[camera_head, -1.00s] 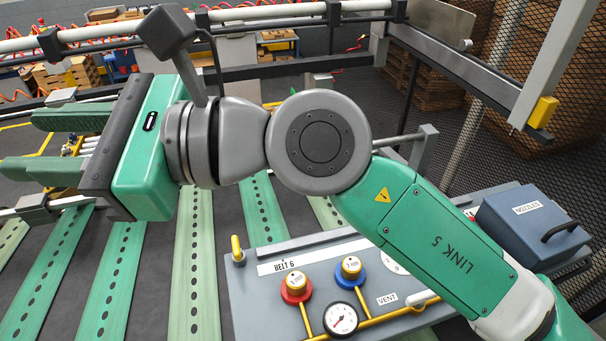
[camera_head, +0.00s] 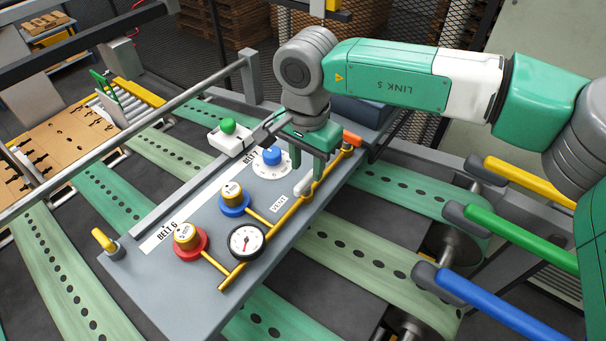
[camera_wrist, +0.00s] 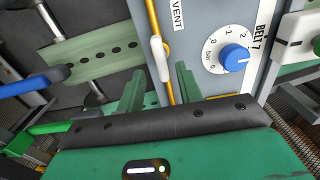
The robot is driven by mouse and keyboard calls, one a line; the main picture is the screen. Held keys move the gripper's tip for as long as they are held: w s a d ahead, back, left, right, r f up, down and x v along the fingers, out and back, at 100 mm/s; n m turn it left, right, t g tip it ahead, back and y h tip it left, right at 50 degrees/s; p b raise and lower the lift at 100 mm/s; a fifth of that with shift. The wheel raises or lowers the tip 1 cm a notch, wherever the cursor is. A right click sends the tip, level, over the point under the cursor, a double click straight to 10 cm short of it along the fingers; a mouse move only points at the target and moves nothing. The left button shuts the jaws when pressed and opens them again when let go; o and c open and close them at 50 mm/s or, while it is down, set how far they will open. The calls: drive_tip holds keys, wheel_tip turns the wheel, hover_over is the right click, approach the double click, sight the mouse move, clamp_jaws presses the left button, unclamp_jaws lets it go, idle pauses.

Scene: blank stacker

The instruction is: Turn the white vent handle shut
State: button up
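The white vent handle (camera_head: 303,186) sits on the yellow pipe of the grey panel, beside the VENT label (camera_head: 279,203). In the wrist view the handle (camera_wrist: 160,58) lies nearly along the pipe. My gripper (camera_head: 310,170) is over the panel at the handle, fingers pointing down. In the wrist view my gripper (camera_wrist: 160,82) is open, with one green finger on each side of the handle's line. The handle's near end shows between the fingertips. I cannot tell whether either finger touches it.
A blue BELT 7 dial (camera_head: 271,156) is close beside my gripper. Red (camera_head: 188,240) and blue (camera_head: 234,201) regulators and a round gauge (camera_head: 246,240) stand along the panel. A green button box (camera_head: 230,135) is at the back. The yellow pipe (camera_head: 285,217) runs along the front.

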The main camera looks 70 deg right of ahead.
sight(306, 179)
drive_tip(key=shift+f, duration=1.8)
drive_tip(key=shift+w, duration=0.1)
drive_tip(key=shift+a, duration=0.1)
clamp_jaws()
